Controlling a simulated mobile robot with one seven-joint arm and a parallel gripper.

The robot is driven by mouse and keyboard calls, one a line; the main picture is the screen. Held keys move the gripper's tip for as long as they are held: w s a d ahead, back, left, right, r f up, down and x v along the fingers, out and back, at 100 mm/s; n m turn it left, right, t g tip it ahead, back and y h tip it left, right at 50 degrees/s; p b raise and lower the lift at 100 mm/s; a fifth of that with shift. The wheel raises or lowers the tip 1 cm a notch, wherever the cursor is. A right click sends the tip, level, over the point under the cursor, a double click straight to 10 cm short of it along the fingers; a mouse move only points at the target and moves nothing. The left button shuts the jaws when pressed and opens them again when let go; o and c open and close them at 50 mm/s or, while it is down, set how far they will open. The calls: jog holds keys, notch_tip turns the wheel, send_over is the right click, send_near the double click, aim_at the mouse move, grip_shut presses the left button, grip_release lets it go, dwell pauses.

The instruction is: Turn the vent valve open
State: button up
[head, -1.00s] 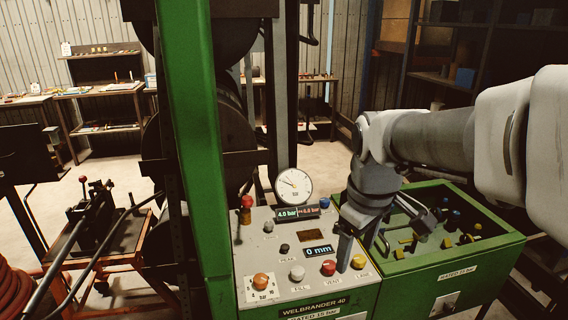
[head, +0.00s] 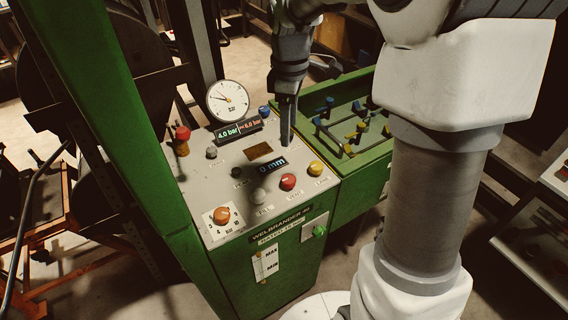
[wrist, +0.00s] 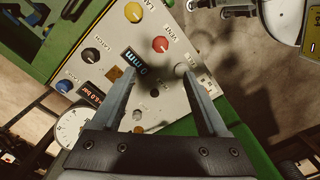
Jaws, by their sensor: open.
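The vent valve is a red knob (head: 288,181) labelled VENT on the sloping grey panel (head: 205,178) of the green crimper. In the wrist view the red knob (wrist: 160,44) lies just beyond my fingertips, roughly between them in the picture. My gripper (head: 287,138) points down over the panel's right side, behind the knob in the head view. In the wrist view my gripper (wrist: 157,72) has its fingers spread wide with nothing between them. The knob appears apart from both fingers. Its exact turn angle is too small to read.
A yellow knob (head: 316,167) and a white knob (head: 259,195) flank the red one. An orange dial (head: 221,214), a red-topped lever (head: 183,133) and a round gauge (head: 228,100) share the panel. A green open bin (head: 350,143) stands to the right.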

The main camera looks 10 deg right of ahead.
aim_at(288, 178)
notch_tip(288, 178, down, 17)
jog(key=shift+s+r+b, duration=0.1)
jog(key=shift+b, duration=0.4)
grip_shut()
